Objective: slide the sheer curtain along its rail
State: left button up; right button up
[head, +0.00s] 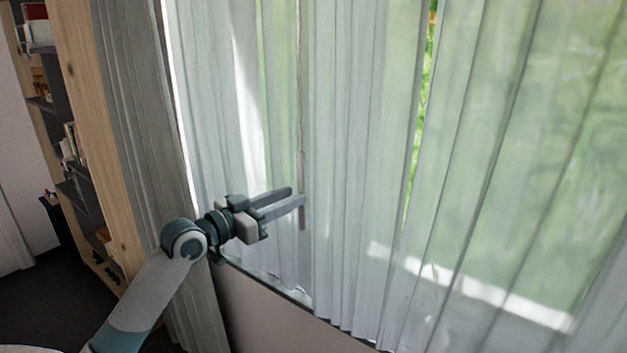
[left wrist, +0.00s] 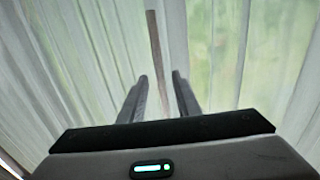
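The sheer curtain (head: 350,180) hangs in pale, translucent folds across the window; its rail is out of view. A thin brown wand (head: 302,165) hangs in front of it from a thin line. My left gripper (head: 297,195) is level with the wand's lower part, its fingertips close to it. In the left wrist view the fingers (left wrist: 160,76) are apart, with the wand (left wrist: 154,45) showing in the gap between them and clear space on both sides. Whether a finger touches the wand I cannot tell. The curtain (left wrist: 95,45) fills the background there. My right gripper is not in view.
A thicker grey drape (head: 145,110) hangs left of the sheer curtain, beside a wooden shelf unit (head: 85,110) with books. The window sill (head: 265,280) runs below the curtain. Green foliage shows through a narrow gap (head: 425,90) between the folds.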

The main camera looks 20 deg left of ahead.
pick_arm(q)
jog(key=p+x, duration=0.3)
jog(key=x, duration=0.5)
grip_shut()
